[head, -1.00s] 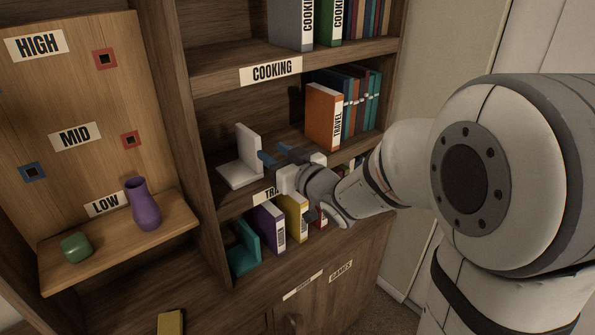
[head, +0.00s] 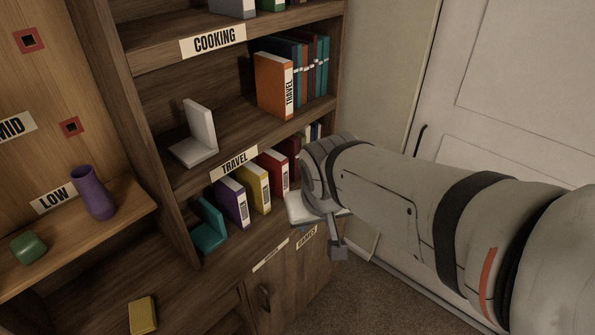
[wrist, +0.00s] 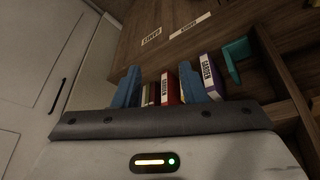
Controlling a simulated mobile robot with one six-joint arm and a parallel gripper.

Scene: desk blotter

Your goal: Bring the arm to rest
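My gripper (head: 336,245) hangs in front of the lower part of the bookcase, right of the lower row of books, with my forearm partly covering it in the head view. In the wrist view its two blue fingers stand wide apart, and the gripper (wrist: 160,78) is open. Nothing is held between the fingers; the books seen there stand behind them on the shelf. My arm stretches in from the right side of the head view.
The bookcase holds an orange travel book (head: 272,84), a white bookend (head: 200,127), a purple book (head: 232,203), a yellow book (head: 255,190) and a teal bookend (head: 209,228). A purple vase (head: 93,192) and green block (head: 28,248) stand left. A door (head: 500,110) is behind my arm.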

